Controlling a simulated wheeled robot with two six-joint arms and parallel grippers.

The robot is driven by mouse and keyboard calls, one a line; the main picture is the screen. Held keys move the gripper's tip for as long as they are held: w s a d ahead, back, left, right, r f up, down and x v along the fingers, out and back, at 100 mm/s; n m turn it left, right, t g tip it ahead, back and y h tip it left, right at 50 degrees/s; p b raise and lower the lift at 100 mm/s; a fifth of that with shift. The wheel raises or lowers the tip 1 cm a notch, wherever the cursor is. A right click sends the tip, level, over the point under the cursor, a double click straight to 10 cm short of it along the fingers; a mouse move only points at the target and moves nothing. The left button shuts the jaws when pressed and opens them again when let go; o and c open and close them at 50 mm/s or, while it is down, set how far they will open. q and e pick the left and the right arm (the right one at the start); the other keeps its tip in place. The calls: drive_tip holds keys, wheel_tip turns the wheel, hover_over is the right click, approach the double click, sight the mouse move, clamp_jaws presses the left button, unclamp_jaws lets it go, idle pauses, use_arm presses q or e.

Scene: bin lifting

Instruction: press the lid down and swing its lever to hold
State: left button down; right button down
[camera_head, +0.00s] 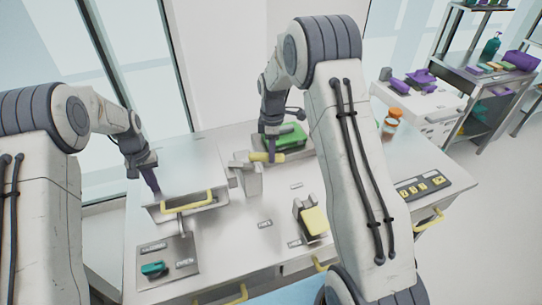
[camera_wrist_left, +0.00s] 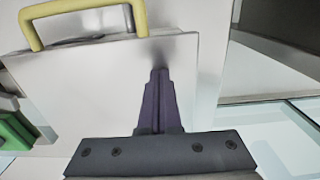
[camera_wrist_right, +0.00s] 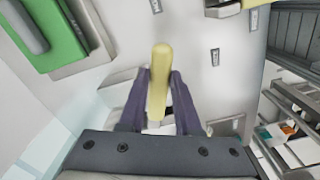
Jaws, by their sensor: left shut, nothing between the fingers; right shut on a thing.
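The lid, a pale grey metal panel with a yellow handle (camera_head: 185,202), lies at the left of the workbench; it fills much of the left wrist view (camera_wrist_left: 105,85). My left gripper (camera_head: 153,183) is shut and empty, its purple fingertips (camera_wrist_left: 160,75) at the lid's surface beside the handle. Whether they touch it is hard to tell. A yellow lever (camera_head: 262,157) sticks out at the grey block (camera_head: 246,180) right of the lid. My right gripper (camera_head: 271,150) is shut on the lever, which runs between its fingers in the right wrist view (camera_wrist_right: 160,85).
A green-topped unit (camera_head: 288,136) stands behind the lever. A yellow-faced block (camera_head: 314,220) and a dark button panel (camera_head: 422,185) are to the right. A plate with a teal knob (camera_head: 153,268) is at front left. The bench's middle is mostly clear.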

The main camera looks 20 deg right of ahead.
use_arm(q)
drive_tip(key=shift+s+d+f, duration=0.1)
drive_tip(key=shift+s+f, duration=0.05)
drive_tip(key=shift+f, duration=0.15)
use_arm(e)
drive_tip(key=shift+w+d+n, duration=0.1)
drive_tip(key=shift+w+n, duration=0.65)
drive_tip(key=shift+n, duration=0.35)
drive_tip(key=shift+w+d+n, duration=0.1)
drive_tip(key=shift+w+n, duration=0.65)
drive_tip(key=shift+n, duration=0.35)
drive_tip(key=shift+a, duration=0.1)
drive_tip(key=c, duration=0.6)
unclamp_jaws()
wheel_tip(320, 180, up, 12)
use_arm(q)
drive_tip(key=shift+r, duration=0.1)
use_arm(e)
drive_tip(key=shift+r, duration=0.15)
